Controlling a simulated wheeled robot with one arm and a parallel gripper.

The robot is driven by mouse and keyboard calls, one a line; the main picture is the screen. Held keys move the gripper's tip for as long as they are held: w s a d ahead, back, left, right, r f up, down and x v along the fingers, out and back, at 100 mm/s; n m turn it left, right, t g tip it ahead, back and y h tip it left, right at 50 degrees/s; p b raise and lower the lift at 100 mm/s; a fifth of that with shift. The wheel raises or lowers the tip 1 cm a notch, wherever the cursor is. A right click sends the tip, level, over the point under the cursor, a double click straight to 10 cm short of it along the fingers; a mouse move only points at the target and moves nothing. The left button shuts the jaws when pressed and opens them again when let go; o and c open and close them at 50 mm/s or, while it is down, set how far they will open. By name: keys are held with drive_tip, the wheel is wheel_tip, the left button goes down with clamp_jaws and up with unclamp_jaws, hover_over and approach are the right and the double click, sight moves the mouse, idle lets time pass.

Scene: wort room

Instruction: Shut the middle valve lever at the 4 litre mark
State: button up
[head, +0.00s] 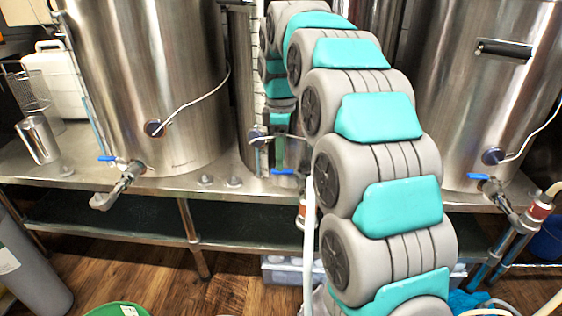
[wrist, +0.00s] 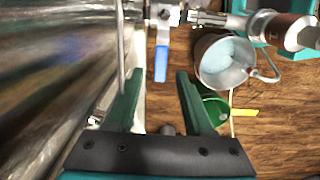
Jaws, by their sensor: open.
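The middle valve lever is a blue handle (wrist: 162,62) in the wrist view, hanging from a metal valve (wrist: 165,14). My gripper (wrist: 157,80) is open, its green fingers on either side of the space just below the lever's tip. I cannot tell whether they touch it. In the head view the blue lever (head: 284,172) shows at the tips of my gripper, mostly behind my arm. A metal jug (wrist: 200,72) with a pale blue inside stands right of the lever in the wrist view. No litre marks or level are readable.
Steel kettles stand left (head: 150,70) and right (head: 490,90) on a metal bench (head: 150,185), with blue levers on their own valves. A green bucket (wrist: 213,108) is on the wooden floor beyond my right finger. A kettle wall (wrist: 50,70) fills the wrist view's left.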

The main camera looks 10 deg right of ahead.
wheel_tip(320, 180, up, 5)
drive_tip(key=shift+r, duration=0.15)
idle(0.5)
